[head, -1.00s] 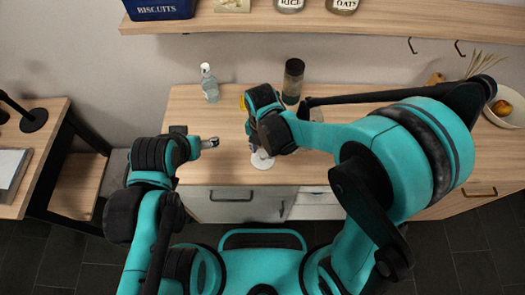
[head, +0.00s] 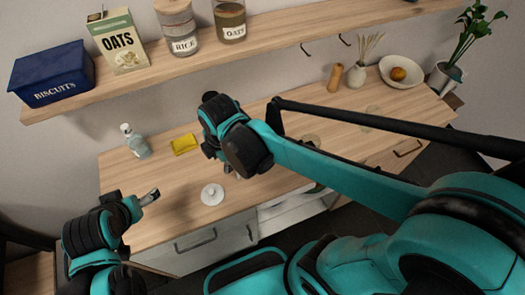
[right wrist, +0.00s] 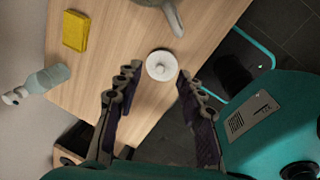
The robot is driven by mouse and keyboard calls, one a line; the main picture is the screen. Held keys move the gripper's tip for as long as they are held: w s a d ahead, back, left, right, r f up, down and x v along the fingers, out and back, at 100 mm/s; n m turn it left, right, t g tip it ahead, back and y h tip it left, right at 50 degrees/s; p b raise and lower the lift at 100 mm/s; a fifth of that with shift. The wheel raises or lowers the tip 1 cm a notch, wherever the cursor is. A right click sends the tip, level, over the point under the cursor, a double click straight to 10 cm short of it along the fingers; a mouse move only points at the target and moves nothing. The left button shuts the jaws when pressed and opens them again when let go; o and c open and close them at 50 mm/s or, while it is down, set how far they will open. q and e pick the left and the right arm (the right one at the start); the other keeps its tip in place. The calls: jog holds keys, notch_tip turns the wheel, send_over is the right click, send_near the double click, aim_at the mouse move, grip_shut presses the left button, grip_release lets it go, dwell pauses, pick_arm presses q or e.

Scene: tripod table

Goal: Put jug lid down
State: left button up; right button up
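The white jug lid (head: 212,194) lies knob up on the wooden counter near its front edge. My right gripper (head: 229,171) is above the counter, just to the right of the lid in the head view. In the right wrist view my right gripper (right wrist: 158,84) is open, its fingers spread, with the lid (right wrist: 161,66) beyond the tips and nothing held. A grey vessel with a curved part (right wrist: 166,12), perhaps the jug, is cut off at that view's top. My left gripper (head: 150,197) is left of the lid; its opening is unclear.
A clear bottle (head: 135,141) and a yellow sponge (head: 184,144) stand behind the lid on the counter (head: 165,195). A shelf (head: 160,62) with containers overhangs the back. A fruit bowl (head: 401,71) and a vase (head: 356,76) are at the far right.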

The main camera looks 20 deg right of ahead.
jog(key=s+d+r+m+t, duration=0.2)
jog(key=d+m, duration=0.3)
jog(key=m, duration=0.5)
jog(key=s+d+r+m+t, duration=0.2)
jog(key=d+m, duration=0.4)
jog(key=m, duration=0.5)
jog(key=shift+s+d+t+h, duration=0.25)
jog(key=shift+s+t+h, duration=0.1)
jog(key=shift+t, duration=0.15)
